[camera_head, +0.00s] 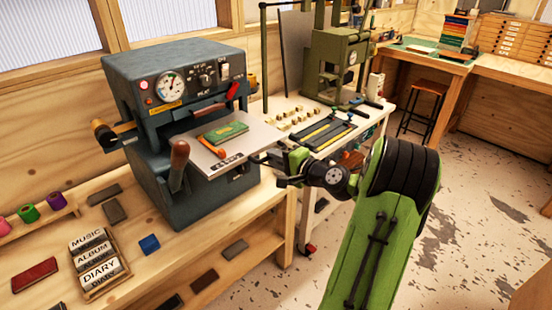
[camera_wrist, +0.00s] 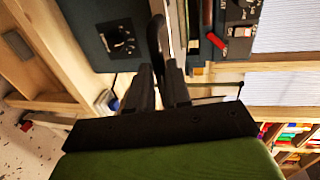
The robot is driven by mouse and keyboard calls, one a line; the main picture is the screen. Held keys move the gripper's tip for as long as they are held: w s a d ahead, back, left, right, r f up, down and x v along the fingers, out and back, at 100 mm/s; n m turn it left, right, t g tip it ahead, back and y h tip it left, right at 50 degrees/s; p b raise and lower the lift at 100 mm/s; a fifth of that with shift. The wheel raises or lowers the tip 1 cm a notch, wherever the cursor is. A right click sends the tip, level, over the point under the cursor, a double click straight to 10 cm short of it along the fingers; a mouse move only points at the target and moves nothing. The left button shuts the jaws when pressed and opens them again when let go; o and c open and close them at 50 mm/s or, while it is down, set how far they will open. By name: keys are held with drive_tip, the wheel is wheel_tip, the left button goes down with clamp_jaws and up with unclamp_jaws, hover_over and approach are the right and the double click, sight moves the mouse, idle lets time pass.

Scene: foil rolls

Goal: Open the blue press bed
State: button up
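The blue press (camera_head: 178,110) is a blue-grey machine on the wooden bench, with a dial and switches on its front. Its bed (camera_head: 255,138) is a flat pale plate sticking out of the front, with a green book (camera_head: 226,132) lying on it. My gripper (camera_head: 272,160) is at the bed's right edge. In the wrist view, my gripper's dark fingers (camera_wrist: 160,75) are close together around a black looped bed handle (camera_wrist: 156,28). They look shut on it, though the exact contact is partly hidden.
A green press (camera_head: 338,60) stands on a white-topped table to the right. Stamp blocks (camera_head: 97,255) and foil rolls (camera_head: 28,213) lie on the bench at left. A lever with a brown knob (camera_head: 180,155) stands before the press. A stool (camera_head: 424,100) is at the back; the floor at right is clear.

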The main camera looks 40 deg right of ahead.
drive_tip(key=o, duration=0.3)
drive_tip(key=shift+o, duration=0.2)
drive_tip(key=v, duration=1.5)
drive_tip(key=shift+s+p, duration=0.3)
drive_tip(key=shift+p, duration=0.15)
drive_tip(key=shift+a, duration=0.15)
